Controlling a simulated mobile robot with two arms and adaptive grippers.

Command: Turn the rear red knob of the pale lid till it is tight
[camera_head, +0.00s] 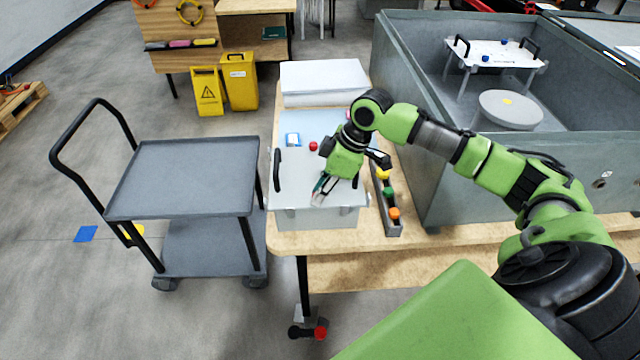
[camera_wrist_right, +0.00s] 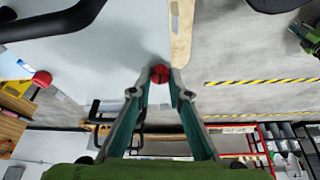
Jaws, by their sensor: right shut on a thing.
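The pale lid (camera_head: 300,185) covers a box on the table, with a black handle at each side. My right gripper (camera_head: 319,196) points down at the near part of the lid. In the right wrist view its fingertips (camera_wrist_right: 160,82) are shut on a red knob (camera_wrist_right: 160,73) near the lid's edge. The gripper hides this knob in the head view. Another red knob (camera_head: 313,146) stands farther back on the lid, clear of the gripper. A red knob also shows at the left of the wrist view (camera_wrist_right: 42,78).
A narrow rack (camera_head: 392,222) with yellow, green and orange knobs lies right of the lid. A large grey bin (camera_head: 450,170) stands beyond it. A white stack (camera_head: 322,80) lies behind the lid. A grey cart (camera_head: 185,175) stands left.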

